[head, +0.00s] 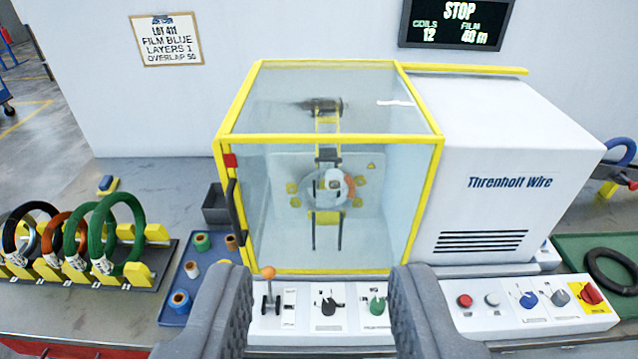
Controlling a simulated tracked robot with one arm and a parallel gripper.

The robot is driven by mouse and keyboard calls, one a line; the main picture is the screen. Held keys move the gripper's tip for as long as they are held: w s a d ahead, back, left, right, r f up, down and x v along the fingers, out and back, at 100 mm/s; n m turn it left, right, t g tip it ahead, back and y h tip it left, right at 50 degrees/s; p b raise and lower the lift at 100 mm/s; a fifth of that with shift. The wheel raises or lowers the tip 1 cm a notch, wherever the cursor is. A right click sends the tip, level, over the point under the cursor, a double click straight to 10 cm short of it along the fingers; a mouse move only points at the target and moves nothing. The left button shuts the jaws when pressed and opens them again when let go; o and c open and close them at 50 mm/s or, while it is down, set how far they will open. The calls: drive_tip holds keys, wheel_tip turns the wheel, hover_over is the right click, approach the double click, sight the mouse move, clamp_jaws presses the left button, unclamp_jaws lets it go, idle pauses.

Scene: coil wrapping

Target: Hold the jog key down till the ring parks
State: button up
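My gripper (321,285) is open and empty, its two grey fingers spread in front of the control panel (290,322). Between them show an orange-ball lever (268,273), a black knob (328,304) and a green knob (376,305). I cannot read which control is the jog key. The ring (311,190) sits behind the clear, yellow-framed guard (229,140), with a white part at its middle; whether it is parked is unclear. The display (458,24) reads STOP, coils 12, film 40 m.
Coils stand in a rack (150,272) at left, beside a blue tray (172,312) of spools. A dark coil (612,283) lies on a green mat at right.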

clamp_jaws()
idle(1.8)
